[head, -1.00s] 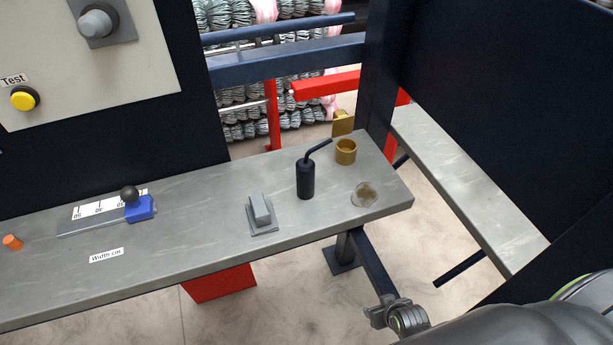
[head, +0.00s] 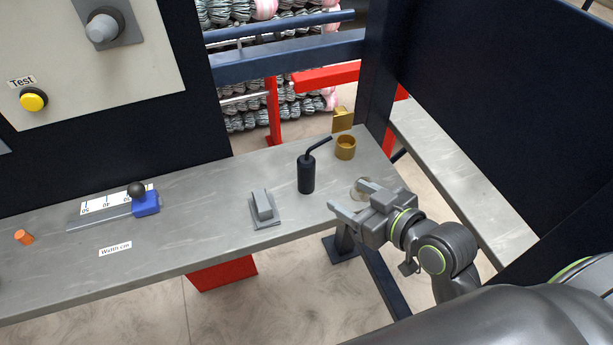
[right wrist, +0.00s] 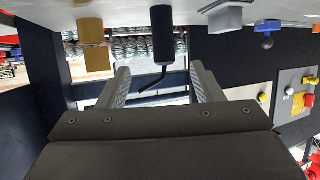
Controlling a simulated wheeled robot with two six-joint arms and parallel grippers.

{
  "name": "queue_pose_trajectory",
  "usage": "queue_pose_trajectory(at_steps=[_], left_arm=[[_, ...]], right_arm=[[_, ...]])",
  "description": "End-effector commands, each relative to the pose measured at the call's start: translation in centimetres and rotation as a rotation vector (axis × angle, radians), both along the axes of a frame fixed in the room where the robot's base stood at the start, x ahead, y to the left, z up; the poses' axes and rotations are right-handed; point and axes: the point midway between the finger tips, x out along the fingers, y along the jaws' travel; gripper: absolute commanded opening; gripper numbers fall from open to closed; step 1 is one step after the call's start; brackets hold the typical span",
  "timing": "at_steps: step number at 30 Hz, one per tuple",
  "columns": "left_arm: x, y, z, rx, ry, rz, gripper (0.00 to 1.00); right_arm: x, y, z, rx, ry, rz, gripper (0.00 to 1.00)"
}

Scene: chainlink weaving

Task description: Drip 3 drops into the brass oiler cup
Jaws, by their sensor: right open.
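The brass oiler cup (head: 346,148) stands at the far right end of the grey bench, with its brass lid (head: 342,119) raised behind it. The dark oil can (head: 306,175) stands upright to the left of the cup, its bent spout pointing right toward the cup. My right gripper (head: 348,199) is open and empty over the bench's right end, apart from the can. In the right wrist view, which looks upside down, the can (right wrist: 162,40) shows beyond and between the open fingers, and the brass cup (right wrist: 92,32) is to their left. My left gripper is not in view.
A grey switch block (head: 263,207) sits left of the can. A blue slider with a black knob (head: 146,202) and an orange peg (head: 24,237) are farther left. A dark post rises behind the cup.

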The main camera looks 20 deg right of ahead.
Motion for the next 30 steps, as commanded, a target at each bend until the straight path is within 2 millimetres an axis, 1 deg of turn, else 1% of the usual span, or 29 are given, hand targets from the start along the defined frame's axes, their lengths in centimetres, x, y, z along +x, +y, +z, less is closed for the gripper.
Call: queue_pose_trajectory(at_steps=[1,4,5,8,15,18,21,26,30], left_arm=[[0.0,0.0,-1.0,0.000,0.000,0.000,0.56],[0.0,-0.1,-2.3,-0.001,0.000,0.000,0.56],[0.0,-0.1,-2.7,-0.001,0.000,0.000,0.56],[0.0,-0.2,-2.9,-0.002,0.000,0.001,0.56],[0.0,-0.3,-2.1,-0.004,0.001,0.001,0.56],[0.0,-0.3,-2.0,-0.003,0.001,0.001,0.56],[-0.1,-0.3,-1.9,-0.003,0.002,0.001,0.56],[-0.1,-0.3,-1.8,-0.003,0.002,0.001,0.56],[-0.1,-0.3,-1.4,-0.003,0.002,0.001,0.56]], right_arm=[[0.5,0.2,-0.6,0.000,-0.006,0.001,0.60],[1.4,0.5,-1.2,0.002,-0.006,0.001,0.60],[1.7,0.7,-1.3,0.002,-0.007,0.000,0.60],[3.7,1.4,-1.9,0.007,-0.002,-0.001,0.60],[7.5,2.8,-3.3,0.005,0.003,-0.002,0.60],[8.8,3.2,-3.9,0.002,0.003,-0.002,0.60],[9.6,3.5,-4.3,0.002,0.002,-0.002,0.60],[10.2,3.8,-4.6,0.001,0.001,-0.002,0.60],[11.1,4.4,-5.1,0.004,0.003,-0.002,0.60]])
